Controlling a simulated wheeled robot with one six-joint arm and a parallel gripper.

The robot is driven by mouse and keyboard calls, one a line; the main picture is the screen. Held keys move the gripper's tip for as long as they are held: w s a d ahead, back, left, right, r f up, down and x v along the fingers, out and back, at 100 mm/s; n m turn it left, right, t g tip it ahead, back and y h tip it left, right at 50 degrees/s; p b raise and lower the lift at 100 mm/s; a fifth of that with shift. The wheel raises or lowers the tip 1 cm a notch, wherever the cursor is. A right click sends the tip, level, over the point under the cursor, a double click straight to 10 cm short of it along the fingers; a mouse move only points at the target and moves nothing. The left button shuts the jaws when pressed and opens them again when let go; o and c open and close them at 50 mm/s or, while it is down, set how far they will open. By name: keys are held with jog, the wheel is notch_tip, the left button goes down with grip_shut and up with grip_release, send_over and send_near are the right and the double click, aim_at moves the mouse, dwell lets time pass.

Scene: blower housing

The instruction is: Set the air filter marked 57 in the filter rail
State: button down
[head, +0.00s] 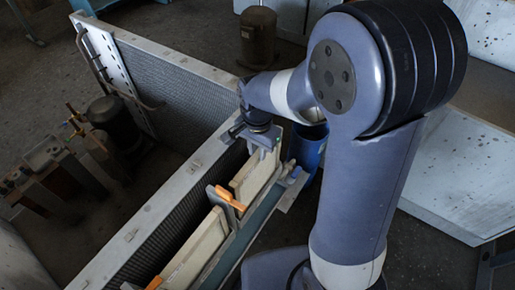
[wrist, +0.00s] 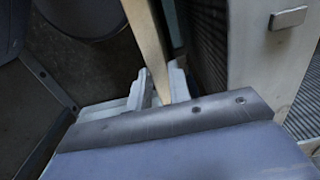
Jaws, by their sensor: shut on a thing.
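My gripper (head: 265,147) is shut on the top of a thin cream air filter (head: 253,180) at the far end of a long rail (head: 252,222). In the wrist view the held filter (wrist: 147,38) runs between the two fingers (wrist: 163,88). A second cream filter (head: 197,250) stands upright in line with it, nearer to me, along the mesh wall. An orange clip (head: 228,199) on a grey post is between the two. No number can be read on either filter. I cannot tell whether the held filter's lower edge is seated in the rail.
A mesh-sided housing wall (head: 160,220) runs close along the left of the filters. A blue bin (head: 309,146) stands right of the rail's far end. A dark brown cylinder (head: 258,38) stands behind.

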jog(key=shift+f, duration=0.15)
jog(key=shift+f+b, duration=0.75)
jog(key=shift+f, duration=0.2)
dwell(0.4)
jog(key=c, duration=1.2)
grip_release()
notch_tip(320, 180, up, 11)
jog(key=shift+f, duration=0.1)
